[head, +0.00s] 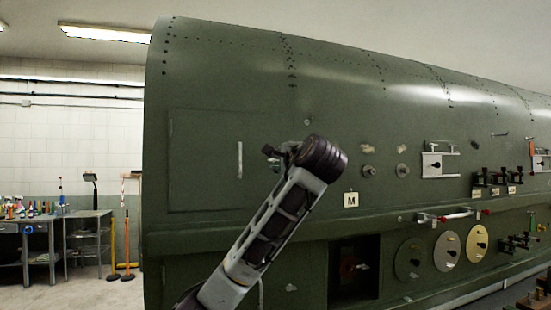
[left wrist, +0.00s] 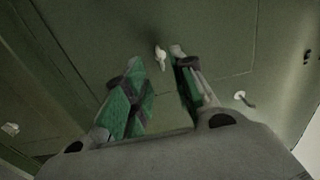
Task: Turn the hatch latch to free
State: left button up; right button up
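The hatch (head: 200,150) is a green rectangular panel outlined at the left end of the green fuselage, with a pale vertical handle (head: 240,160). My left gripper (head: 270,152) is at the hatch's right edge in the head view, partly hidden by my own wrist. In the left wrist view my left gripper (left wrist: 157,62) is open, its green-padded fingers apart. A small pale latch (left wrist: 161,58) shows between and just beyond the fingertips. I cannot tell whether either finger touches it. The latch is hidden in the head view. My right gripper is not in view.
Several knobs, round discs and levers fill the fuselage side to the right, with an M label (head: 351,200) nearby. A dark square recess (head: 353,268) lies below. A tool bench (head: 38,224) stands at the far left. Another pale fitting (left wrist: 245,99) shows in the left wrist view.

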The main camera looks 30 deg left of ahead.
aim_at(274, 161)
pick_arm(q)
jog(key=shift+p+x, duration=0.7)
jog(key=shift+x, duration=1.95)
grip_shut()
